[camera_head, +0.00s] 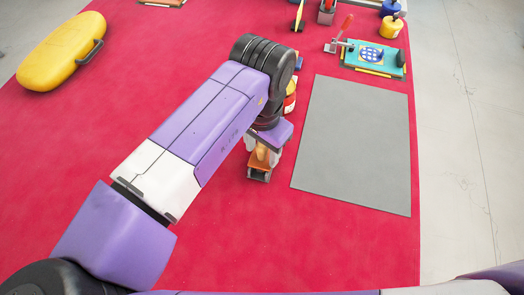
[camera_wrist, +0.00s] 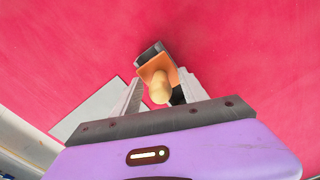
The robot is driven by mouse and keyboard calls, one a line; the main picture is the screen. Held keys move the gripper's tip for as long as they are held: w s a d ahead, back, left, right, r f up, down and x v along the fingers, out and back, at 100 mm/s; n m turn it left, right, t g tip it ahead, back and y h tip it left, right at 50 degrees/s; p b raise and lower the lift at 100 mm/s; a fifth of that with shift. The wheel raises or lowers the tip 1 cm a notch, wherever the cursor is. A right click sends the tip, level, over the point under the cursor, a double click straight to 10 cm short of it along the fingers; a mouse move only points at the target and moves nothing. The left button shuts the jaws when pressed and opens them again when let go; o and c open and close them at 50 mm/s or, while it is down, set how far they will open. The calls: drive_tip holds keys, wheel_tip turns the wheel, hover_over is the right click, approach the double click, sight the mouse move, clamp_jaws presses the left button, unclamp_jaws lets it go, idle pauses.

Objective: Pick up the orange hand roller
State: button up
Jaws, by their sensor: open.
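The orange hand roller (camera_head: 259,172) stands on the red surface, directly below my gripper (camera_head: 263,153) in the head view. Its lower part shows there, and my wrist hides the top. In the wrist view, the orange hand roller (camera_wrist: 157,70) has an orange bracket, a pale wooden knob pointing at the camera and a dark roller end at the far side. My gripper (camera_wrist: 158,84) is open, with one pale finger on each side of the handle. Gaps beside the knob are narrow, and I cannot tell whether either finger touches it.
A grey mat (camera_head: 355,145) lies right of the roller. A red-and-white can (camera_head: 290,100) stands behind my wrist, partly hidden. A teal board (camera_head: 373,58) with a clamp is at the back right, near a yellow pot (camera_head: 391,27). A yellow case (camera_head: 61,51) lies at far left. Red surface is clear in front.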

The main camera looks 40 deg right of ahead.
clamp_jaws()
drive_tip(key=shift+r, duration=0.1)
